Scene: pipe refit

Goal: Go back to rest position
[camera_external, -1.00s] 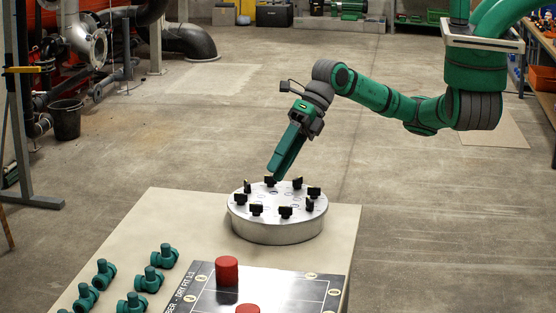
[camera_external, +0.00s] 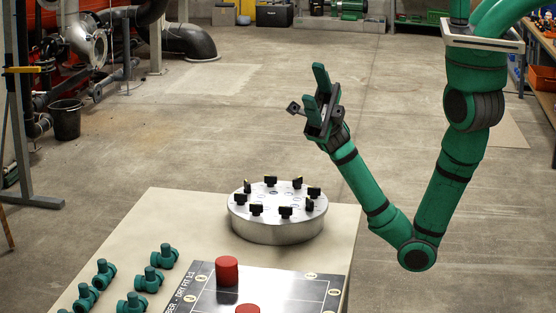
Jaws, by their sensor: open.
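My gripper (camera_external: 316,86) is raised well above the table and points upward, behind and above the round metal flange in the picture. Its two green fingers are apart and nothing shows between them. My arm is folded, with its elbow low at the right of the table. The silver round flange (camera_external: 278,232) sits on the table, with several black knobs standing in a ring on its top. My gripper is clear of it.
The beige table (camera_external: 150,215) also bears several green valve fittings (camera_external: 164,256) at left and a printed board (camera_external: 300,293) with red cylinders (camera_external: 227,271). A black bucket (camera_external: 66,120) and pipework stand at back left. Shelving stands at right. The floor behind the table is open.

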